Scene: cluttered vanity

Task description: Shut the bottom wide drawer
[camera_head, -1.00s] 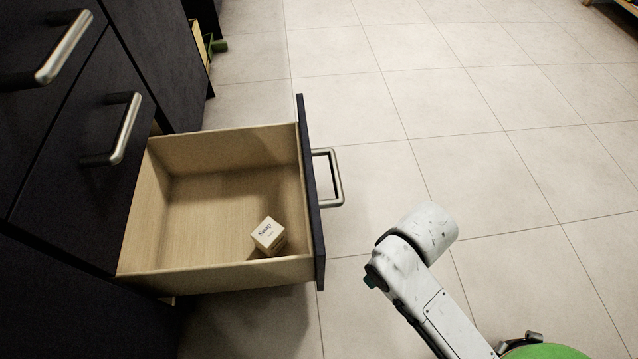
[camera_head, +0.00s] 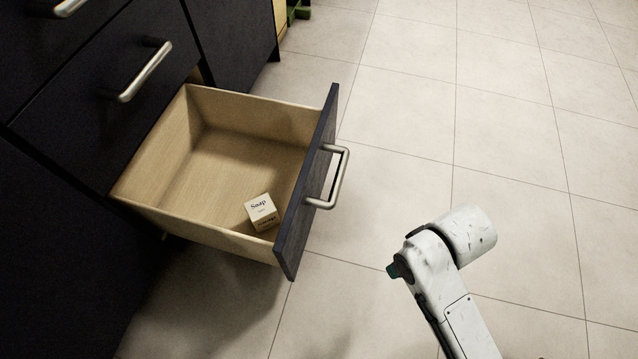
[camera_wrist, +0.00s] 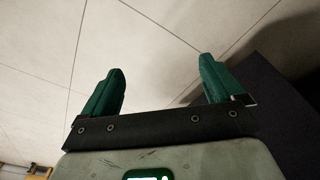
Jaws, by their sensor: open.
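The bottom wide drawer (camera_head: 160,213) is pulled well out of the dark cabinet in the head view. Its dark front panel (camera_head: 291,228) carries a metal bar handle (camera_head: 341,178). A small soap box (camera_head: 262,211) lies inside, near the front corner.
The dark cabinet has another closed drawer with a bar handle (camera_head: 146,72) above the open one. The tiled floor (camera_head: 520,150) to the right is clear. A green object (camera_head: 299,12) stands by the cabinet at the top. A yellow thing (camera_wrist: 40,170) shows at the wrist view's lower left.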

